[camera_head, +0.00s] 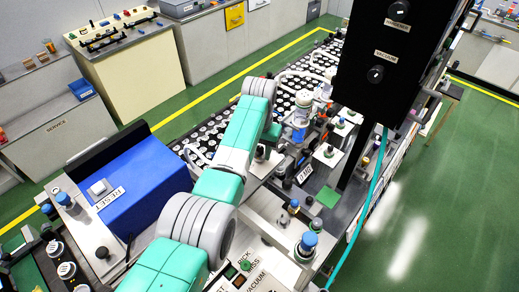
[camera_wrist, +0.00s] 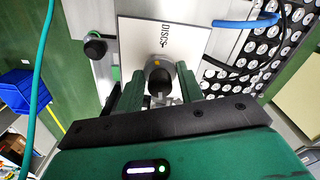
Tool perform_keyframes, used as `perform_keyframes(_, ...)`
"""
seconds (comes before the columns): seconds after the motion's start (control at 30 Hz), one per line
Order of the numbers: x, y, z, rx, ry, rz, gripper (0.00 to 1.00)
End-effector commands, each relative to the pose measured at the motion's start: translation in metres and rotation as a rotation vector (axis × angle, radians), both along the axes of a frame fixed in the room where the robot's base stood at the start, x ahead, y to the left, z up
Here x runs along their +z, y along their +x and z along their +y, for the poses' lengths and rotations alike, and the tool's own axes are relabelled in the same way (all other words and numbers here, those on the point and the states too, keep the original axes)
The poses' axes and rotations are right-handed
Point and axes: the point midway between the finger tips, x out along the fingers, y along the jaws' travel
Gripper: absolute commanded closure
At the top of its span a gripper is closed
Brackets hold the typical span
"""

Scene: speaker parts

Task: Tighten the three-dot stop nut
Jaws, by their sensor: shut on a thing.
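In the wrist view, my gripper (camera_wrist: 160,90) has its two green fingers on either side of a round grey-and-black part (camera_wrist: 157,72) and is shut on it. A small yellowish mark shows on the part's grey rim. I cannot count three dots on it, so I cannot tell for sure that it is the three-dot stop nut. The part is in front of a white plate (camera_wrist: 190,32) lettered DISCS. In the head view, my arm reaches toward the far middle of the bench, and the fingers and the held part cannot be made out.
A blue RESET box (camera_head: 140,190) stands left of my arm. Racks of round discs (camera_head: 215,130) lie behind it. Blue-capped posts (camera_head: 308,241) stand at the front.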

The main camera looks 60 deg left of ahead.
Motion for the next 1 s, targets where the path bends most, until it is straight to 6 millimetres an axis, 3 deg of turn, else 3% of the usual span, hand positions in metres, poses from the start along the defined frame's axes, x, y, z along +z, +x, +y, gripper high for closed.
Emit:
perform_keyframes(0.5,0.0033,0.0003,0.0007,-0.309,0.001,0.000,0.86)
perform_keyframes(1.0,0.0035,0.0005,0.0006,-0.366,0.002,-0.001,0.86)
